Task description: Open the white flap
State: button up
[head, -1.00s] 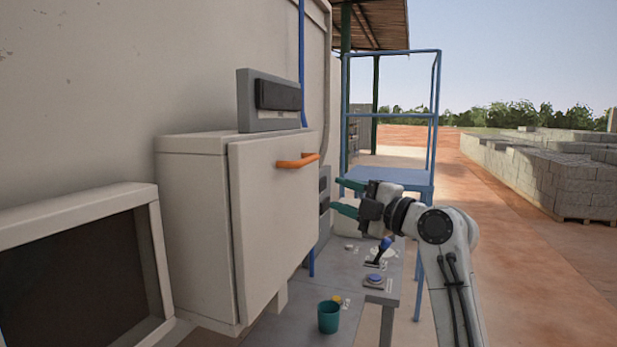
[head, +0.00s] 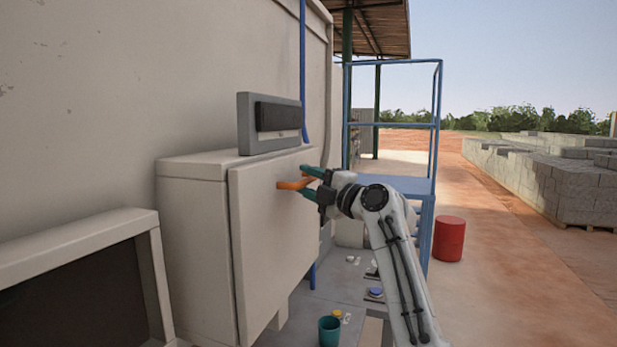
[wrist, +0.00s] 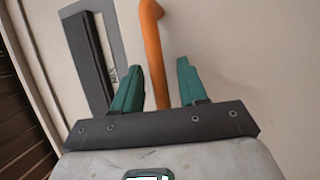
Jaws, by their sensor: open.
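The white flap (head: 268,235) is the front door of a pale box (head: 190,230) on the wall, and it looks closed. Its orange handle (head: 292,185) sticks out near the upper right of the flap. My gripper (head: 309,182) is at the handle with its teal fingers open. In the wrist view the orange handle (wrist: 153,50) runs between the two open fingers (wrist: 158,88), with gaps visible on both sides. The handle's far end bends at the top of that view.
A grey panel with a dark window (head: 270,122) sits on top of the box. A grey table (head: 345,285) below holds a teal cup (head: 329,331) and small controls. A blue frame (head: 433,165) stands behind my arm; a red drum (head: 449,239) is at right.

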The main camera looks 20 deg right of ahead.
jog(key=shift+w+a, duration=0.1)
jog(key=shift+w, duration=0.05)
grip_shut()
dwell(0.4)
